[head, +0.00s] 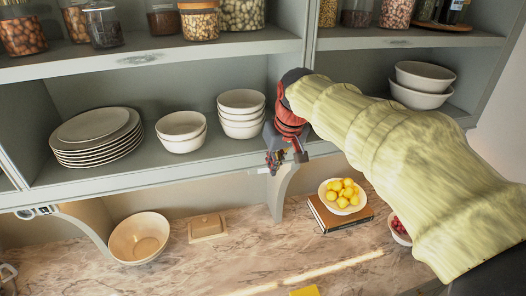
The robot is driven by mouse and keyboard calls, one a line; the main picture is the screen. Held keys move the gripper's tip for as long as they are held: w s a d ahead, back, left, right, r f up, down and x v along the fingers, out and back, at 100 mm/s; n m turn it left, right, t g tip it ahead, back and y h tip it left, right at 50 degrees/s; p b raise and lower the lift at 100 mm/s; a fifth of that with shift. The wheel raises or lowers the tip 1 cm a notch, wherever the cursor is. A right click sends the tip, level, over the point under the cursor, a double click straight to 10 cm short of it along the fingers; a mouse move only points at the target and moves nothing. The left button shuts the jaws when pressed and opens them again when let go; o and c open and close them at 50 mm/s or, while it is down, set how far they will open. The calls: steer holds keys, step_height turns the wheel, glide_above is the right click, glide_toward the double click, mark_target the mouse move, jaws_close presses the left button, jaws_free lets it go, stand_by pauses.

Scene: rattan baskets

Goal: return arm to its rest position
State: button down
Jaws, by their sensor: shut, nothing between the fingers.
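My arm, in a pale yellow-green sleeve, reaches from the lower right of the head view up to the shelf. My gripper (285,162) is at its end, past a red and dark wrist. It hangs in front of the lower shelf's front edge, by the upright divider, just right of a stack of white bowls (241,114). It is shut and I see nothing held in it. Its fingers are small in the picture, and my sleeve hides part of the right shelf and counter.
The shelf (190,162) also holds stacked plates (98,138), more bowls (181,132) and white bowls (424,85) at right. Jars line the upper shelf.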

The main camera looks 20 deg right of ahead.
steer(key=s+f+b, duration=1.2)
steer(key=s+f, duration=0.1)
steer(key=f, duration=0.2)
steer(key=s+f+m+t+b, duration=0.1)
steer(key=s+f+b, duration=1.1)
steer(key=f, duration=0.4)
steer(key=shift+s+a+f+h+b, duration=0.15)
steer(key=shift+s+a+h+b, duration=0.2)
steer(key=shift+s, duration=0.2)
steer(key=shift+d, duration=0.1)
